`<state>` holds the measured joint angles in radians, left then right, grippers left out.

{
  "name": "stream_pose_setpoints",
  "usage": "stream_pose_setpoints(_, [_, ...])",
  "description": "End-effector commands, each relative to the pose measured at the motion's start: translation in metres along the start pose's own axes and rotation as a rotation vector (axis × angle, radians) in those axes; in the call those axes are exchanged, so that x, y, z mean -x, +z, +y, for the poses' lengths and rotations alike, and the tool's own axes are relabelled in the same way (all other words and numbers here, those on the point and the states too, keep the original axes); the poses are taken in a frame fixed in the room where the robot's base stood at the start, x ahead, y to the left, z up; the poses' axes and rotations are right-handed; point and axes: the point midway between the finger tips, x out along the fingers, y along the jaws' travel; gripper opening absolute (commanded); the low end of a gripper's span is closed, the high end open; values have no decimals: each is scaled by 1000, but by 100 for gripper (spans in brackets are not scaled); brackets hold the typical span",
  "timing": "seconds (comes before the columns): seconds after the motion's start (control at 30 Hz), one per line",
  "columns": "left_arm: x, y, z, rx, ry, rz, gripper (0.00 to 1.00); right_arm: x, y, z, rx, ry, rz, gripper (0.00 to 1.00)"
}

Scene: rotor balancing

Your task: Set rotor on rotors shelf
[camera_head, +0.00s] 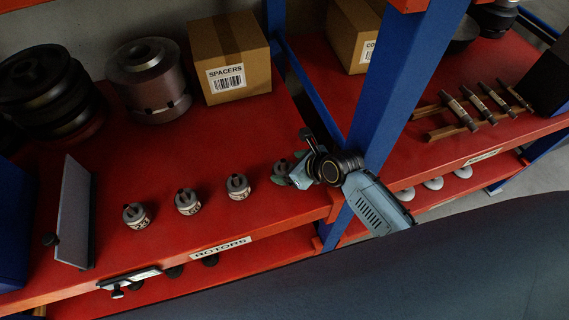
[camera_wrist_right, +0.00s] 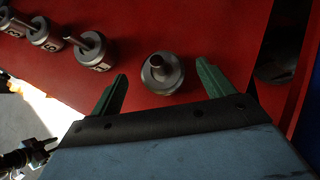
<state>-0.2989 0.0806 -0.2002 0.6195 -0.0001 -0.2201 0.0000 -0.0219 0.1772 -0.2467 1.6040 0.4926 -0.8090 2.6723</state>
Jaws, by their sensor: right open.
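A small metal rotor (camera_head: 281,168) with a dark shaft stands upright at the right end of a row on the red rotors shelf (camera_head: 240,215). The label "ROTORS" is on the shelf's front edge. My right gripper (camera_head: 292,178) is at this rotor, partly covering it in the head view. In the right wrist view the rotor (camera_wrist_right: 163,75) stands between the spread green fingers, with gaps on both sides. The gripper is open and empty. Three more rotors (camera_head: 238,187) stand to the left, with printed marks on their sides. I cannot make out my left gripper.
A blue post (camera_head: 385,95) rises just right of my right gripper. A spacers box (camera_head: 228,60), a large metal cylinder (camera_head: 150,80) and dark discs (camera_head: 45,90) stand at the back. A grey upright plate (camera_head: 72,215) stands left. Red shelf is bare behind the rotors.

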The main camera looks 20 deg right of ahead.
Motion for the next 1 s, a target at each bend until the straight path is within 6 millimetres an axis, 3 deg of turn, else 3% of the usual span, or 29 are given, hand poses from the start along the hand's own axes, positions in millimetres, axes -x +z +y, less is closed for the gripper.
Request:
stream_pose_setpoints(0.1, [5, 0, 0, 0, 0, -1, 36, 20, 0, 0, 1, 0, 0, 81])
stream_pose_setpoints(0.3, [7, 0, 0, 0, 1, -2, 36, 38, 0, 0, 1, 1, 1, 81])
stream_pose_setpoints(0.73, [6, 1, 0, 0, 1, -2, 36, 41, -2, 1, 16, 1, 4, 81])
stream_pose_setpoints(0.87, [4, 1, 0, 0, 1, -1, 36, 40, -13, 4, 131, 1, 28, 81])
stream_pose_setpoints(1.0, [-1, 1, 1, 0, 1, -1, 36, 41, -40, 12, 423, 9, 89, 81])
